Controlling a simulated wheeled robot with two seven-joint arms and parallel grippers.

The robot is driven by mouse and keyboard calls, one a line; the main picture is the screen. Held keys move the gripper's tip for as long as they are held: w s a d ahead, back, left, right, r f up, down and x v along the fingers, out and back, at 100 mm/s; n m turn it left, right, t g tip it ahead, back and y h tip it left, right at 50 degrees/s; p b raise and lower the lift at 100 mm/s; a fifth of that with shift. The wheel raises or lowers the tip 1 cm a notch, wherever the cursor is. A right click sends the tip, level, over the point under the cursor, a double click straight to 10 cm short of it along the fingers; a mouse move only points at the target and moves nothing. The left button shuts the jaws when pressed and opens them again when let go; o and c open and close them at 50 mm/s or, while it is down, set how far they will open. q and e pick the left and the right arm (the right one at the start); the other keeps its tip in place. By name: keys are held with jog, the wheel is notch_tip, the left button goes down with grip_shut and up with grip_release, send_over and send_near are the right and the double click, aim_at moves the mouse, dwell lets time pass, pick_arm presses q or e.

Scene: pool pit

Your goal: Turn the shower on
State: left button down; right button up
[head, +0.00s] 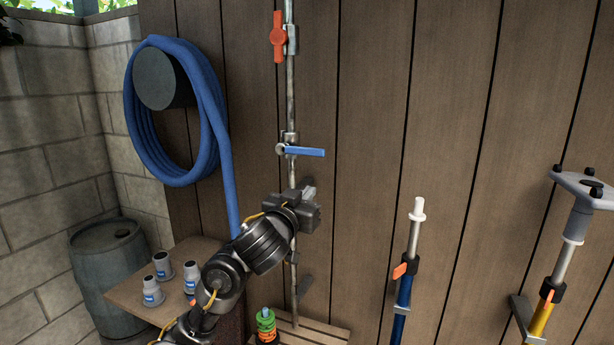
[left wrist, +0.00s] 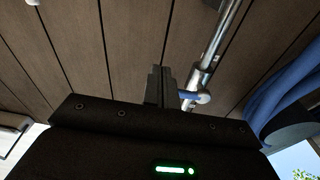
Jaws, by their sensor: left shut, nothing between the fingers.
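A thin metal shower pipe (head: 291,95) runs up the wooden wall; part of it also shows in the left wrist view (left wrist: 225,38). A red valve handle (head: 278,37) points along the pipe near the top. Below it, a blue valve handle (head: 306,152) sticks out level to the right, across the pipe. My left gripper (head: 309,191) is shut and empty, a little below the blue handle and in front of the pipe. In the left wrist view the shut fingers (left wrist: 159,86) appear close beside the blue handle (left wrist: 188,95); I cannot tell whether they touch. My right gripper is out of view.
A coiled blue hose (head: 140,125) hangs left of the pipe. Poles (head: 405,285) lean on the wall at right. The wall between pipe and poles is clear.

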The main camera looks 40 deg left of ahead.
pick_arm(q)
jog(key=s+r+n+t+y, duration=0.1)
jog(key=s+r, duration=0.4)
jog(key=r, duration=0.5)
jog(key=shift+a+r+t, duration=0.2)
jog(key=shift+a+t, duration=0.1)
jog(key=shift+t, duration=0.3)
jog(key=shift+w, duration=0.1)
notch_tip(320, 180, up, 3)
jog(key=b, duration=0.5)
send_over(301, 150)
jog(key=d, duration=0.3)
jog(key=f, duration=0.2)
jog(key=s+f, duration=0.1)
jog(key=shift+a+f, duration=0.3)
jog(key=shift+f, duration=0.1)
